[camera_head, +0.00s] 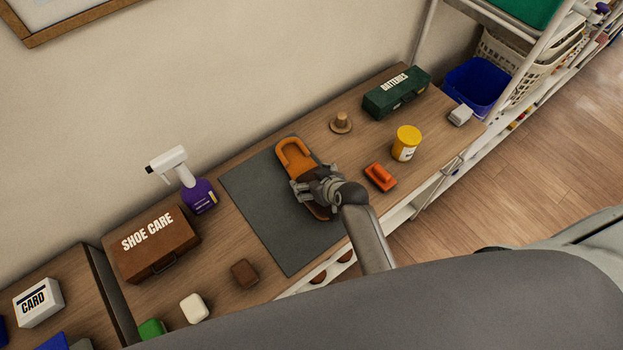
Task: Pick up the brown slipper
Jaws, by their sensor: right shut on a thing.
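The brown slipper (295,156) has an orange-brown upper end and lies over the dark grey mat (255,198) on the wooden shelf top. My right gripper (306,188) is over the slipper's middle, shut on it. My gripper and wrist hide part of the slipper; its darker lower end shows just below the gripper. I cannot tell whether the slipper touches the mat or is slightly raised. My left gripper is not in view.
Right of the slipper are an orange brush (380,177), a yellow jar (406,143), a wooden knob-like piece (341,123) and a green batteries box (397,92). Left are a purple spray bottle (199,196) and a shoe care box (155,247). The mat's left part is clear.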

